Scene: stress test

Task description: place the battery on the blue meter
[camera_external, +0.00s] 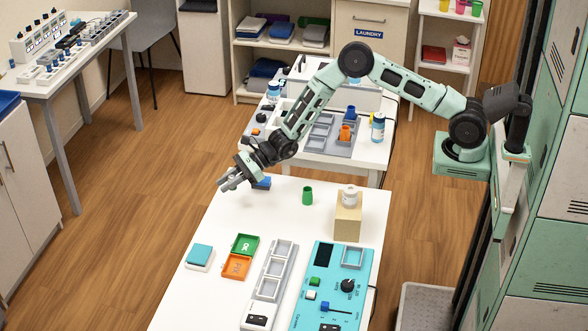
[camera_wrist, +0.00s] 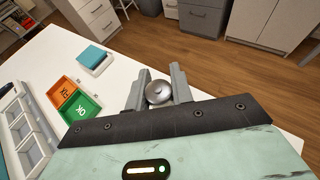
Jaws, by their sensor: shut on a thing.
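My gripper (camera_external: 228,183) is at the far left edge of the near white table, above its surface. In the wrist view my gripper (camera_wrist: 158,88) is shut on a round silver-ended thing (camera_wrist: 158,93), which looks like the battery seen end-on. In the outside view the battery is too small to make out. A light blue panel (camera_external: 318,262) with a dark display, a black knob and a grey-rimmed square recess lies at the table's right; it may be the blue meter. A small dark blue thing (camera_external: 262,183) sits just right of my gripper, partly hidden.
A green OK tray (camera_external: 245,244), an orange FIX tray (camera_external: 235,266), a teal-topped white block (camera_external: 200,256) and a grey compartment rack (camera_external: 275,270) lie on the table.

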